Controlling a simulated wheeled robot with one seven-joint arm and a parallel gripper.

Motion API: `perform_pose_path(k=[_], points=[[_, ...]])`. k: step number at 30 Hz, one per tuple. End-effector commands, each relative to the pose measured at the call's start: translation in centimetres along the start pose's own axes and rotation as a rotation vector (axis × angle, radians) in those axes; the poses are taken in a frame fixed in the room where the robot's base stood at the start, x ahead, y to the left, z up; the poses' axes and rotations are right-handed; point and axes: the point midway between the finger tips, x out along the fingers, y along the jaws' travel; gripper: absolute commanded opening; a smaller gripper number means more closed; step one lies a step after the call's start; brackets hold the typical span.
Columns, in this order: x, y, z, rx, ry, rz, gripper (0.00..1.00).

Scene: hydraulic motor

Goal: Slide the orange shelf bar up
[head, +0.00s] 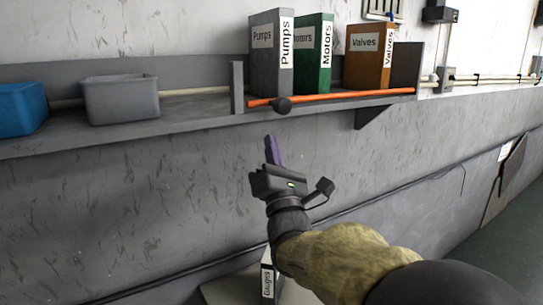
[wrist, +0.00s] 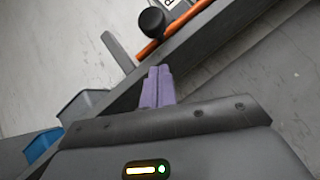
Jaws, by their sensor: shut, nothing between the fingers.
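The orange shelf bar (head: 345,96) runs along the front of the shelf at its right part, low in front of the binders. A dark round knob (head: 281,105) sits near its left end. In the wrist view the bar (wrist: 150,50) and the knob (wrist: 151,21) show at the top, beyond my fingertips. My gripper (head: 272,150) is below the shelf edge and below the knob, with its purple fingers together and pointing up. Its fingers also show in the wrist view (wrist: 157,85). They hold nothing and appear apart from the bar and knob.
Grey Pumps (head: 264,62), green Motors (head: 307,68) and orange Valves (head: 362,70) binders stand on the shelf (head: 190,112). A grey bin (head: 121,106) and blue bin (head: 20,112) stand left. A Gauges binder (head: 267,280) is low behind my arm. A bracket (head: 372,116) hangs under the shelf.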

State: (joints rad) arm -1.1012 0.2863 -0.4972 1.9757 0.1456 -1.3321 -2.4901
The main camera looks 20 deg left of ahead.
Motion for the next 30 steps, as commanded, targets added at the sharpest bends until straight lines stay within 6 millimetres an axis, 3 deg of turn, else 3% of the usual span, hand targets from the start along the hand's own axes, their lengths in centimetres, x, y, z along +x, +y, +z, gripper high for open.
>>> perform_pose_path(k=[1,9,23,30], points=[[1.1,0.2,0.6,-0.001,-0.001,0.0,0.0],[2.9,0.1,2.6,0.001,0.001,0.0,0.0],[3.1,0.0,2.8,0.001,0.0,0.0,0.0],[3.9,-0.5,4.4,-0.012,-0.012,-0.013,0.0]])
